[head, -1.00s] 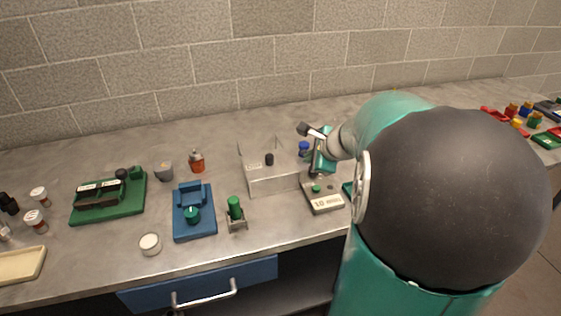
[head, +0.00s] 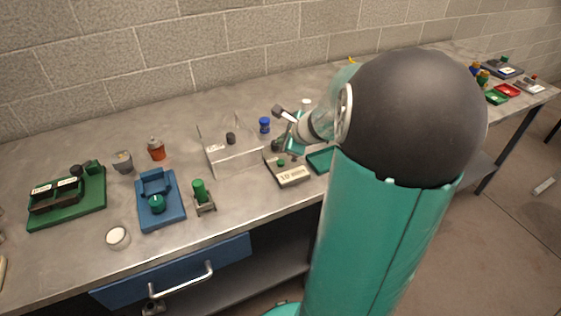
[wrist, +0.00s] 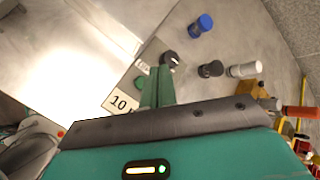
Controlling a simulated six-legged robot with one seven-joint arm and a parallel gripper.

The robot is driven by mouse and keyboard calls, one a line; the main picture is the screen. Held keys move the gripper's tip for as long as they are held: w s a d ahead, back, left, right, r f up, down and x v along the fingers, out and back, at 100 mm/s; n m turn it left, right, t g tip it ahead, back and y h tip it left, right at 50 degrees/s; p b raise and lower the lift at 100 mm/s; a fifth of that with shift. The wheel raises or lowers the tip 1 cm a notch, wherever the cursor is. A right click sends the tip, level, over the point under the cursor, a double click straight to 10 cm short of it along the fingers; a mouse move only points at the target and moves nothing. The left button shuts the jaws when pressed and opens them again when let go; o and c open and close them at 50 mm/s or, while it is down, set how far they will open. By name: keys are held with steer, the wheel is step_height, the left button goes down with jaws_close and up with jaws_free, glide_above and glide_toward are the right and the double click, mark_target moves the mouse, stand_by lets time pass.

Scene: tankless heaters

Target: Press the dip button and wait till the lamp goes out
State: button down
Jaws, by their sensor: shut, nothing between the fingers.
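A grey device (head: 292,175) with a white label and a green button (head: 281,162) stands near the front of the bench. In the wrist view its label (wrist: 120,102) reads 10, beside the green button (wrist: 140,81). A dark round part (wrist: 170,60) is at its far end; I cannot tell whether this is the lamp or whether any lamp is lit. My gripper (wrist: 156,84) is shut and empty, its teal fingers over the device, close beside the button. I cannot tell whether they touch it. In the head view my gripper (head: 293,141) is partly hidden by my wrist.
A clear open box (head: 235,161) stands just left of the device, a blue-capped bottle (head: 265,125) behind. A teal tray (head: 320,160) is close on the right. A green cylinder on a stand (head: 201,192) and a blue fixture (head: 160,200) are farther left.

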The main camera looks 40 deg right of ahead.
mark_target(283, 163)
steer(key=shift+f, duration=2.6)
steer(key=shift+f, duration=0.15)
steer(key=shift+f, duration=0.25)
steer(key=shift+f, duration=0.45)
stand_by(0.5)
steer(key=shift+r, duration=0.9)
steer(key=shift+r, duration=0.1)
steer(key=shift+r, duration=2.4)
